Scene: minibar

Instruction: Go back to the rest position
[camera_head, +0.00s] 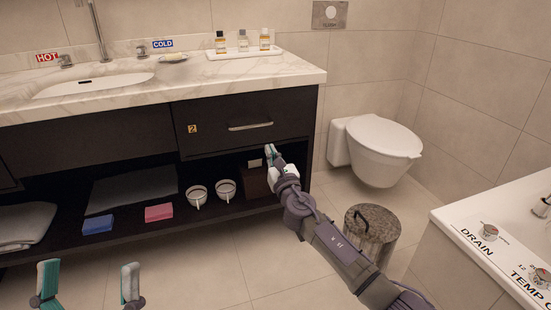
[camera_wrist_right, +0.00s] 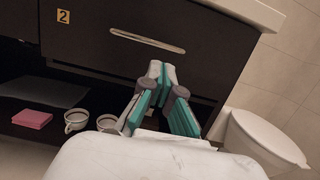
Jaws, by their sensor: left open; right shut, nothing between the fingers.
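My left gripper (camera_head: 88,285) is at the bottom left of the head view, its two fingers wide apart with nothing between them, over the floor. My right gripper (camera_head: 270,151) is shut and empty, in front of the vanity's drawer 2 (camera_head: 215,130), just below and right of its handle. In the right wrist view the fingertips (camera_wrist_right: 160,70) meet below the drawer handle (camera_wrist_right: 147,41). The drawer looks closed. I cannot tell whether the fingertips touch its front.
On the open shelf stand two cups (camera_head: 197,194), a pink block (camera_head: 158,212), a blue block (camera_head: 98,225) and folded towels (camera_head: 25,224). A lidded bin (camera_head: 365,245) stands close to my right arm. A toilet (camera_head: 375,150) and a tub edge (camera_head: 450,225) are at the right. The floor in front is clear.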

